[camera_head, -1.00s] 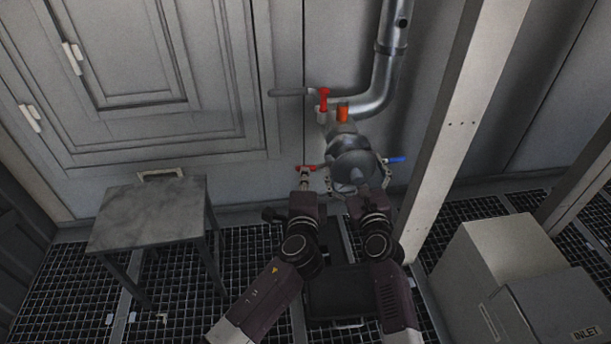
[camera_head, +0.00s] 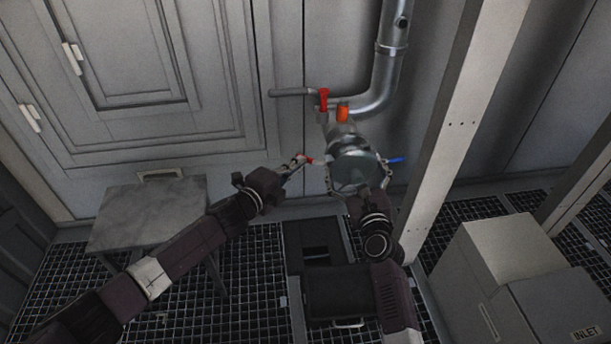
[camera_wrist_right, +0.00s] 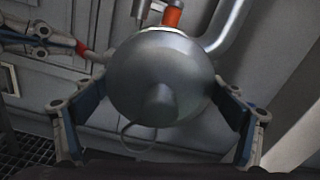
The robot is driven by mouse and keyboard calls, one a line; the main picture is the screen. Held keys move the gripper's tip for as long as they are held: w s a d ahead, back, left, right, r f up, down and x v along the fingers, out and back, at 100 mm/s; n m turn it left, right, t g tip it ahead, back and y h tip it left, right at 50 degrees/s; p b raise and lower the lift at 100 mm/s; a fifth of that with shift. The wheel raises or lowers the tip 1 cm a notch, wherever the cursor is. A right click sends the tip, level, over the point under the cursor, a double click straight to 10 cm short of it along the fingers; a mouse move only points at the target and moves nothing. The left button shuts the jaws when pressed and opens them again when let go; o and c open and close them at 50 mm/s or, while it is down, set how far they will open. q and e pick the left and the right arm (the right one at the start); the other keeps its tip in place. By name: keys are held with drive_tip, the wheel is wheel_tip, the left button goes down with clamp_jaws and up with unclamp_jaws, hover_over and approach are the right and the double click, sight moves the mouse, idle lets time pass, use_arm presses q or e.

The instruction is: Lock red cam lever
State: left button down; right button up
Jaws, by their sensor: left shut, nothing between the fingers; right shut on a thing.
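The red cam lever (camera_head: 309,160) is at the left side of the grey domed cap (camera_head: 352,170) at the end of the pipe coupling; only a short red part shows. My left gripper (camera_head: 299,162) is shut and empty, its tips at the lever's outer end; I cannot tell whether they touch. In the right wrist view the red lever (camera_wrist_right: 83,50) runs from the left fingertips towards the cap. The blue cam lever (camera_head: 397,160) sticks out to the right. My right gripper (camera_head: 361,190) is shut on the cap (camera_wrist_right: 160,80), one finger on each side.
A red valve handle (camera_head: 323,98) and an orange fitting (camera_head: 343,113) sit above the coupling. A pale post (camera_head: 450,130) stands close on the right. A grey table (camera_head: 145,230) is at the left, beneath my left arm. A black case (camera_head: 340,290) lies on the grating.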

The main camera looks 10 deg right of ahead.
use_arm(q)
drive_tip(key=w+d+m+g+h, duration=0.2)
drive_tip(key=w, duration=0.5)
drive_tip(key=shift+d, duration=0.25)
idle(0.7)
drive_tip(key=s+a+r, duration=0.1)
drive_tip(key=a+r, duration=0.1)
drive_tip(key=a, duration=1.1)
drive_tip(key=shift+a+r, duration=0.15)
drive_tip(key=shift+a, duration=0.25)
use_arm(e)
drive_tip(key=o, duration=1.1)
use_arm(q)
drive_tip(key=shift+s, duration=0.1)
